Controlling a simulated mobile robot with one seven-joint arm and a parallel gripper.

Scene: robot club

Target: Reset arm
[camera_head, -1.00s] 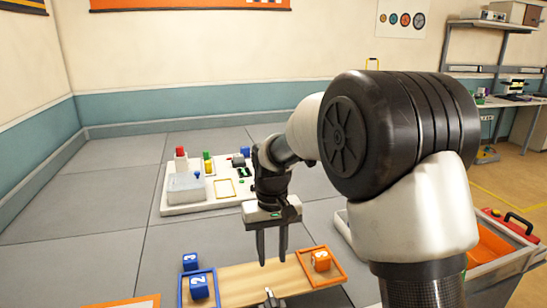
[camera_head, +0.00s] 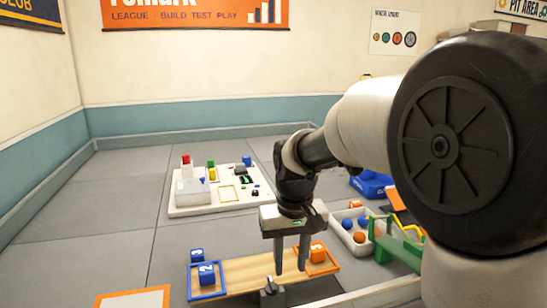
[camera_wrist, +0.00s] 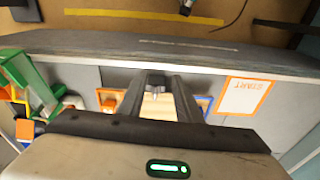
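My arm crosses the right side of the head view, with my gripper (camera_head: 291,270) pointing down above the wooden plank (camera_head: 240,274). Its two fingers are apart with a visible gap and nothing held between them. The wrist view shows my gripper (camera_wrist: 158,82) too, fingers parallel and apart, the plank visible in the gap. The plank has a blue frame (camera_head: 208,293) at its left end and an orange frame (camera_head: 334,268) at its right end.
A white board (camera_head: 205,208) with colored parts lies farther back. A white bin with balls (camera_head: 345,240) and a green structure (camera_head: 398,248) stand to the right. An orange-edged mat (camera_head: 164,291) lies front left.

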